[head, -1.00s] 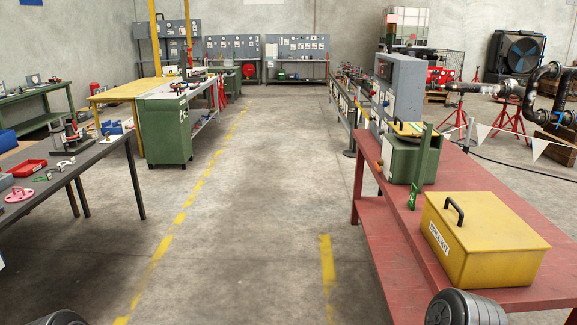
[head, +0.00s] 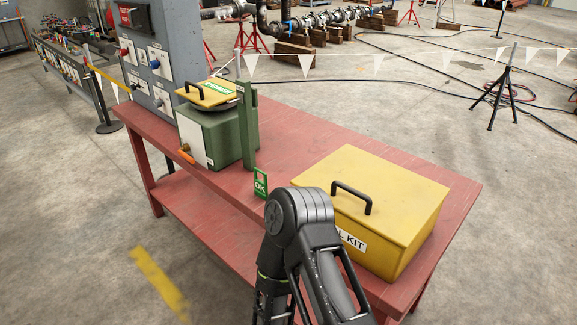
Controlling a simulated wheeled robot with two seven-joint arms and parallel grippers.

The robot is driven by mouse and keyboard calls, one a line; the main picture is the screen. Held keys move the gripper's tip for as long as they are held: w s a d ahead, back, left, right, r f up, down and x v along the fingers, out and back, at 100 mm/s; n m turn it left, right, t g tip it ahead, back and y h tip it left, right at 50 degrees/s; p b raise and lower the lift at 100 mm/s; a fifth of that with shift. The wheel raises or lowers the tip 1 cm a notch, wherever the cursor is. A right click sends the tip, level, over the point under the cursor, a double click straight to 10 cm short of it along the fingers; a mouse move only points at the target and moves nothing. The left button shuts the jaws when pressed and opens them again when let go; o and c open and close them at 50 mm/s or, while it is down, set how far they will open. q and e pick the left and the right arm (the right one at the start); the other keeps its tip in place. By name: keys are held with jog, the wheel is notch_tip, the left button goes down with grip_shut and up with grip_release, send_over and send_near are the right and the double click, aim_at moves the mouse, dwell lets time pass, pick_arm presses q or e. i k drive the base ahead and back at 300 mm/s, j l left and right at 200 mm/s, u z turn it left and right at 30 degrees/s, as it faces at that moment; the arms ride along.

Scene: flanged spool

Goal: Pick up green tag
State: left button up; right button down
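The green tag (head: 261,184), marked OK, stands upright near the front edge of the red table (head: 300,135), between a green box-shaped unit (head: 207,135) and the yellow spill kit box (head: 375,205). One of my arms rises from the bottom of the head view in front of the table. Its dark rounded joint is just right of the tag in the picture and covers part of the spill kit's front and label. Neither gripper's fingertips can be seen.
A green post (head: 247,127) stands beside the green unit, which has a yellow handled lid (head: 210,92) on top. A grey control cabinet (head: 150,55) stands at the table's far left end. The table's back middle is clear. A black tripod stand (head: 495,88) is on the floor behind.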

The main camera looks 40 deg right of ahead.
aim_at(261, 189)
jog(key=i+j+z, duration=0.15)
jog(key=i+z, duration=0.25)
jog(key=i+j+z, duration=0.25)
jog(key=z, duration=0.15)
jog(key=i+j+z, duration=0.5)
jog(key=j+z, duration=0.3)
jog(key=i+j+z, duration=0.15)
jog(key=j+z, duration=0.65)
jog(key=j, duration=0.25)
jog(key=k+j+z, duration=0.1)
jog(key=j+z, duration=0.15)
jog(key=j, duration=0.85)
